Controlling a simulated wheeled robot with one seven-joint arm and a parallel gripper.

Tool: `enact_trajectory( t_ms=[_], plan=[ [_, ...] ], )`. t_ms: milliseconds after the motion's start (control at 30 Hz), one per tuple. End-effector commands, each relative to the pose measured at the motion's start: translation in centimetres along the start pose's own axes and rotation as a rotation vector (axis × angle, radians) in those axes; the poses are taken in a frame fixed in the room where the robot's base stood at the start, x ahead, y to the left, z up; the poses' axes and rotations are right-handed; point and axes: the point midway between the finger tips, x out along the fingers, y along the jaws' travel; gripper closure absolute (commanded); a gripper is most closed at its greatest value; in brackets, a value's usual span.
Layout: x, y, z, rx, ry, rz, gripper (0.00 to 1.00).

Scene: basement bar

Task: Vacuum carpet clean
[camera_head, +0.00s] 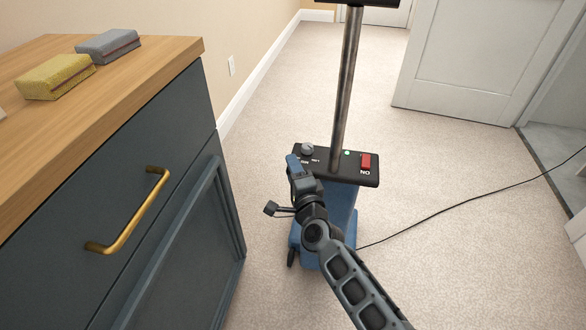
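The vacuum (343,203) stands upright on the beige carpet (440,215), with a blue body, a black top panel and a tall metal pole. The panel carries a red switch (366,161) beside the word ON, a lit green light (347,153) and a grey knob (307,149). My gripper (294,163) is at the panel's left end, just below and left of the knob. Whether it touches the panel or knob is unclear. Its fingers are small and partly merged in view, so their opening cannot be made out. My arm hides part of the vacuum's body.
A dark blue cabinet (120,175) with a wooden top (120,75) and brass handle (127,212) stands close on the left. A yellow sponge (56,77) and a grey sponge (108,45) lie on it. A black cord (470,197) runs right across the carpet. A white door (480,60) stands behind.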

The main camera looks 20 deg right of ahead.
Motion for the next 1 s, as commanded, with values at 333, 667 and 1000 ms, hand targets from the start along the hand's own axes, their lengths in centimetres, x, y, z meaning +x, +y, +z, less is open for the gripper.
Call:
enact_trajectory(
  t_ms=[333,667,1000],
  plan=[
    [0.0,-0.1,0.0,0.000,0.000,-0.002,0.39],
    [-1.7,-0.2,0.0,0.000,0.000,-0.001,0.39],
    [-6.8,-0.1,0.0,0.000,0.000,-0.001,0.39]
  ],
)
